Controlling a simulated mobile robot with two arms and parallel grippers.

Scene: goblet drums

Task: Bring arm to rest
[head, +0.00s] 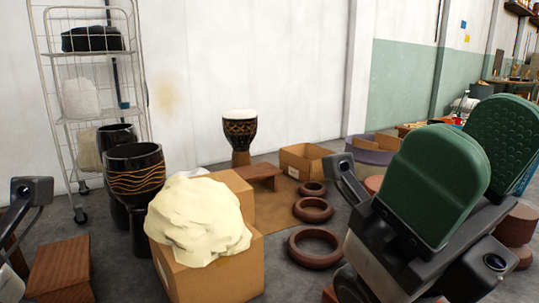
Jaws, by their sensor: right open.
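My right gripper (472,150) is large in the near right of the head view. Its two green, textured finger pads stand apart, with a gap between them, and I see nothing held there. The pads point up and away from the floor, in front of the workshop's right side. A dark part of my left arm (27,192) shows at the left edge. My left gripper's fingers are not in view.
A cream cloth-like heap (197,218) covers a cardboard box (215,281) in front. Black goblet drums (134,180) stand left, beside a wire rack (93,53). A patterned drum (240,133) stands by the wall. Brown rings (315,249) lie on the floor near my right arm.

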